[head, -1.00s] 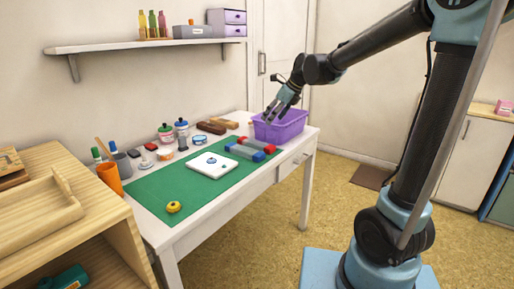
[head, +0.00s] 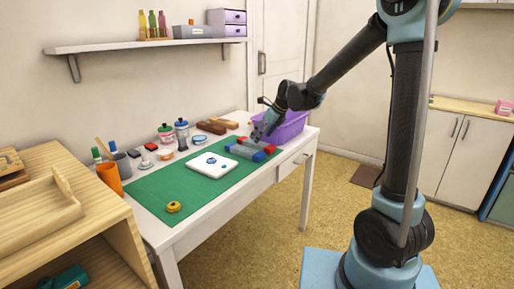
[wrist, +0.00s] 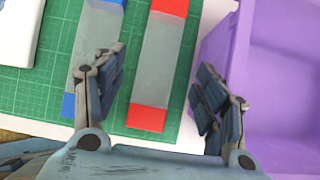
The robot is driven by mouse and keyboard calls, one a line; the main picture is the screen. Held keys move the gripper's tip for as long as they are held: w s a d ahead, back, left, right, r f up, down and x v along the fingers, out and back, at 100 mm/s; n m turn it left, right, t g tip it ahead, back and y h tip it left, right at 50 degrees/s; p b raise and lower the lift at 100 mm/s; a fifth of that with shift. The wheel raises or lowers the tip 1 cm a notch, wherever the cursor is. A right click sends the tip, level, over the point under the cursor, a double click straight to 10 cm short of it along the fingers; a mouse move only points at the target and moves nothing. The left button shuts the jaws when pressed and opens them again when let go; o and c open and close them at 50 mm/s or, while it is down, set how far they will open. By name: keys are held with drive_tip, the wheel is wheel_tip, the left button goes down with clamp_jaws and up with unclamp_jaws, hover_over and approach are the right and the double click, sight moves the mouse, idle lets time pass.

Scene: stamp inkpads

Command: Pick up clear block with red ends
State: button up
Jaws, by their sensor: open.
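The clear block with red ends (wrist: 157,65) lies on the green cutting mat in the wrist view, between my two open fingers in the picture. Its near red end shows fully, and its far red end shows at the top edge. My gripper (wrist: 160,100) is open and empty. In the head view my gripper (head: 257,135) is low over the blocks and hides part of them; a red end of the block (head: 269,149) shows just right of the fingers. A clear block with blue ends (wrist: 92,45) lies left of it, partly behind my left finger.
The purple bin (wrist: 213,45) stands close to the right of the red-ended block; it also shows in the head view (head: 293,128). A white pad (head: 205,172) lies on the green mat (head: 150,188). Jars, brown blocks and cups line the table's back.

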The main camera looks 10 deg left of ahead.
sight(256, 145)
drive_tip(key=shift+x, duration=2.35)
drive_tip(key=shift+s, duration=0.1)
drive_tip(key=shift+c, duration=0.5)
drive_tip(key=c, duration=1.3)
